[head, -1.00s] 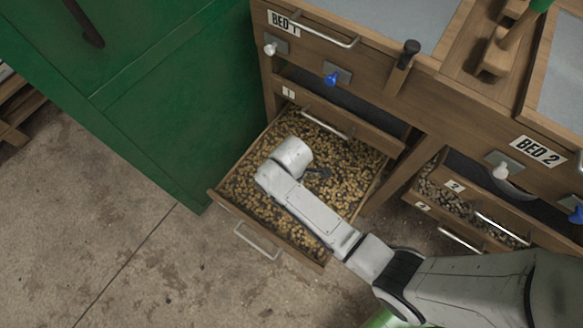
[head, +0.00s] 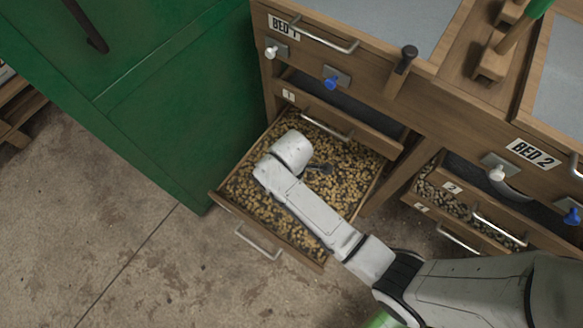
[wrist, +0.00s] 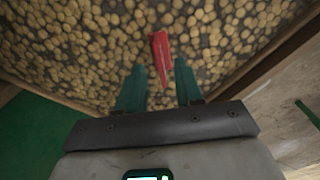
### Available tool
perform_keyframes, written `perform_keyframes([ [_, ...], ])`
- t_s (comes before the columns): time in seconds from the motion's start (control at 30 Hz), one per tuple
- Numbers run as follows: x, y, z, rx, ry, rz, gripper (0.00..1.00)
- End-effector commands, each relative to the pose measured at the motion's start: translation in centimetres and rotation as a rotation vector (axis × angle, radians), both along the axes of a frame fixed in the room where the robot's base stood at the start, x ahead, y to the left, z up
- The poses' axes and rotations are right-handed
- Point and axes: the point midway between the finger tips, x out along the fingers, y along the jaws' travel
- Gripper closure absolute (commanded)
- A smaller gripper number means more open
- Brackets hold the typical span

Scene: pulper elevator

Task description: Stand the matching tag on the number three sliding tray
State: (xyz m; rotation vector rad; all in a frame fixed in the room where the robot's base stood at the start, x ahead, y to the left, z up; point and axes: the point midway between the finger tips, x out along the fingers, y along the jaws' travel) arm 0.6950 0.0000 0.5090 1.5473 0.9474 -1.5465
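A narrow red piece (wrist: 160,58), perhaps a tag, shows against the beans in the wrist view. My gripper (wrist: 159,78) has its two teal fingers spread, one on each side of the red piece's near end, with gaps on both sides. I cannot tell its height above the beans. In the head view my gripper (head: 319,169) is over the pulled-out tray (head: 222,205) full of yellow-brown beans under the BED 1 bench; my arm covers part of it. I cannot read a number three on any tray.
A drawer marked 1 (head: 288,95) is above the bean tray. Two trays at right, with labels that look like 2 (head: 452,187), stand partly open under BED 2 (head: 532,153). A green cabinet (head: 170,100) stands close at left. Concrete floor (head: 130,250) is clear in front.

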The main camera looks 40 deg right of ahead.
Motion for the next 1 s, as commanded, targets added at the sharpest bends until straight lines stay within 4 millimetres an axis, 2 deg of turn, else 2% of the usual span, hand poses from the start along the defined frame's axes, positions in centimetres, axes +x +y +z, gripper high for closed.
perform_keyframes([
  [0.03, 0.1, 0.1, 1.6, 0.001, -0.003, 0.002, 0.65],
  [0.2, 0.1, 0.1, 5.0, 0.001, -0.003, 0.002, 0.65],
  [0.4, 0.0, 0.1, 7.7, 0.000, -0.001, 0.001, 0.65],
  [0.8, -0.2, 0.3, 8.7, 0.009, -0.002, -0.019, 0.65],
  [0.9, -1.1, 1.2, 9.1, 0.039, -0.014, -0.101, 0.65],
  [1.0, -3.2, 1.9, 9.8, 0.084, -0.024, -0.264, 0.65],
])
